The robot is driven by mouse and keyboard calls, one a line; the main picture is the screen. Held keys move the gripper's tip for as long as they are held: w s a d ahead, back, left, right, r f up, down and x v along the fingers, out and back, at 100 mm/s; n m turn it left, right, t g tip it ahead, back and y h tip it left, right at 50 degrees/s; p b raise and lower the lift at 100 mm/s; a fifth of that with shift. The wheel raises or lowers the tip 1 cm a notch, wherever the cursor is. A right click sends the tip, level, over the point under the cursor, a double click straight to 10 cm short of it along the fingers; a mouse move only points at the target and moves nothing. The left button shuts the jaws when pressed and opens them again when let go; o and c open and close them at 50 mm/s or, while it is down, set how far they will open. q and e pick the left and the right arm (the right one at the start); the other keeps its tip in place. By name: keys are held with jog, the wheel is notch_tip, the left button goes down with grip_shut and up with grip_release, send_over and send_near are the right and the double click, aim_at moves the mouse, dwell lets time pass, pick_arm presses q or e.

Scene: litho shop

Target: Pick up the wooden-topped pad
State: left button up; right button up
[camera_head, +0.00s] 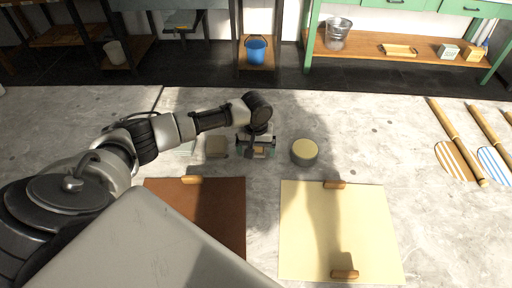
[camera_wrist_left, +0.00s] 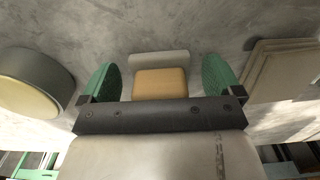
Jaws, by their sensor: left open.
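The wooden-topped pad (camera_wrist_left: 160,84) has a tan wooden top and a paler grey part along its far side in the left wrist view. It lies on the grey surface between the green fingertips of my left gripper (camera_wrist_left: 161,82), with gaps visible on both sides. In the head view my left gripper (camera_head: 257,148) is over the pad, open and pointing down, and mostly hides it. How far the fingertips are above the surface is hard to tell. My right gripper is not in view.
A round tin with a yellow top (camera_head: 305,152) stands close to the right of my left gripper. A beige stack (camera_head: 216,146) lies close to its left. A brown sheet (camera_head: 205,212) and a cream sheet (camera_head: 330,232) lie nearer. Shelves stand at the back.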

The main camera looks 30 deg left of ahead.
pick_arm(q)
jog(key=c, duration=1)
jog(key=shift+r, duration=0.15)
jog(key=shift+r, duration=0.6)
notch_tip(320, 180, up, 3)
jog(key=shift+d, duration=0.1)
jog(key=d+r, duration=0.2)
jog(key=d, duration=0.1)
jog(key=d+r, duration=0.2)
jog(key=d, duration=0.2)
jog(key=s+d+r, duration=0.1)
jog(key=d+r, duration=0.1)
jog(key=d, duration=0.2)
jog(key=shift+d+r, duration=0.25)
jog(key=shift+r, duration=0.05)
jog(key=o, duration=0.4)
jog(key=shift+c, duration=0.2)
jog(key=c, duration=0.3)
